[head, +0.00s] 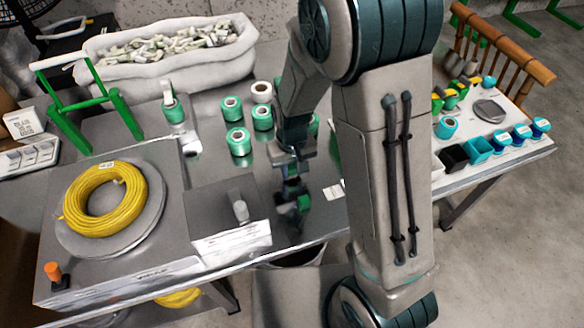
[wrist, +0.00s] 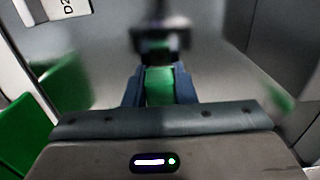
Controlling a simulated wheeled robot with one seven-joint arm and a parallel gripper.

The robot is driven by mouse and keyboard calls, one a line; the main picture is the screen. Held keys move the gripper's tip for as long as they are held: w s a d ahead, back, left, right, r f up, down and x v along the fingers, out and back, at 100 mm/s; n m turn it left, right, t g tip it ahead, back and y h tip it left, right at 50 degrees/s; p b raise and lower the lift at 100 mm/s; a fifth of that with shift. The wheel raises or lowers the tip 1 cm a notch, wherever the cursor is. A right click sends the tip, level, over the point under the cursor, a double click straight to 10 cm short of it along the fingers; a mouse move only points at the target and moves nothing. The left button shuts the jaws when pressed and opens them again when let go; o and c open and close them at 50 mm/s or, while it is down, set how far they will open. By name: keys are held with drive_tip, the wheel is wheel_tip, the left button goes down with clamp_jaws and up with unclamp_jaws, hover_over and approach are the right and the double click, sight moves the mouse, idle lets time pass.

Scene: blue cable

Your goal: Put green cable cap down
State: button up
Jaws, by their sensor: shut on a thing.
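My gripper (head: 293,192) is shut on the green cable cap (head: 304,203), low over the grey table to the right of a grey metal box. In the wrist view the green cap (wrist: 160,87) sits between the two dark blue fingers (wrist: 159,92), with a blurred dark shape just beyond it. Whether the cap touches the table I cannot tell. My arm hides part of the table to the right.
Several green spools (head: 239,141) stand behind the gripper. The grey box (head: 230,215) is to its left, then a yellow cable coil (head: 104,202) on a round plate. A white sack-like bin (head: 205,60) is at the back. A side table (head: 520,148) with small containers is right.

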drive_tip(key=shift+f, duration=0.15)
drive_tip(key=shift+f+b, duration=0.5)
drive_tip(key=shift+b, duration=0.05)
drive_tip(key=o, duration=0.9)
drive_tip(key=shift+o, duration=0.2)
drive_tip(key=shift+r, duration=0.15)
